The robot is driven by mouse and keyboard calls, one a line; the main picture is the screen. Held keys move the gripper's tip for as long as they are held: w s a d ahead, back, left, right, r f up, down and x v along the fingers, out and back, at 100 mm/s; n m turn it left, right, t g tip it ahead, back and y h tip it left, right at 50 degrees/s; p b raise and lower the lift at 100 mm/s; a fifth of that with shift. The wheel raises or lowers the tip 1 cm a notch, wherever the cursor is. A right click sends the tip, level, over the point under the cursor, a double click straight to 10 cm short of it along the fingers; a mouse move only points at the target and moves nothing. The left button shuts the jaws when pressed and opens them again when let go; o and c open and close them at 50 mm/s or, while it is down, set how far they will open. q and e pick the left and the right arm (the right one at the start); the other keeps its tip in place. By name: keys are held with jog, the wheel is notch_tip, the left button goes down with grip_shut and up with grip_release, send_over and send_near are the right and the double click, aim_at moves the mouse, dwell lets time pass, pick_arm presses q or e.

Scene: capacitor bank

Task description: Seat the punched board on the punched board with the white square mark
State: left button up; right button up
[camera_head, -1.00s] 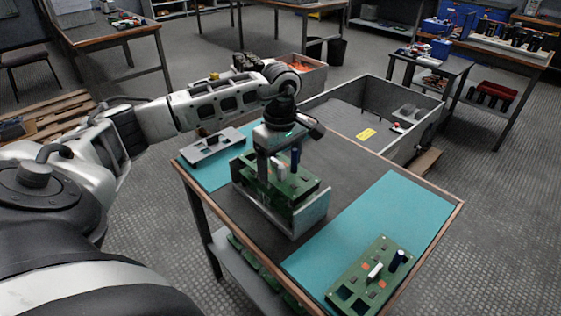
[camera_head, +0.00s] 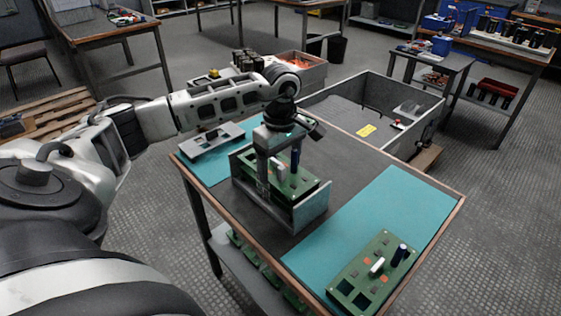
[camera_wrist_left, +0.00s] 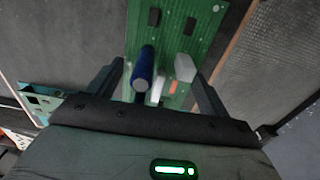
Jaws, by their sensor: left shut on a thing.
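My left gripper (camera_head: 270,170) reaches down over a green punched board (camera_head: 305,185) with a blue cylinder and a white block on top. The jaws are shut on this board, which lies between the walls of a grey holder (camera_head: 312,210). In the left wrist view, the fingers straddle the green board (camera_wrist_left: 175,30), with the blue cylinder and pale blocks between them. I cannot tell whether it rests fully on anything below. A second green punched board (camera_head: 373,268) lies on the right teal mat. No white square mark can be made out. My right gripper is not in view.
A grey plate with holes (camera_head: 212,142) lies on the left teal mat. A grey bin (camera_head: 433,118) stands behind the table. Several green boards (camera_head: 268,275) show on the lower shelf. Most of the right teal mat (camera_head: 400,200) is clear.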

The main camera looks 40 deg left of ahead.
pick_arm(q)
jog(key=shift+f, duration=0.15)
dwell(0.5)
jog(key=o, duration=1)
jog(key=shift+o, duration=0.2)
notch_tip(320, 180, up, 2)
jog(key=shift+w+r, duration=0.1)
jog(key=shift+r, duration=0.1)
notch_tip(320, 180, up, 14)
jog(key=shift+f+p, duration=0.2)
jog(key=shift+p, duration=0.15)
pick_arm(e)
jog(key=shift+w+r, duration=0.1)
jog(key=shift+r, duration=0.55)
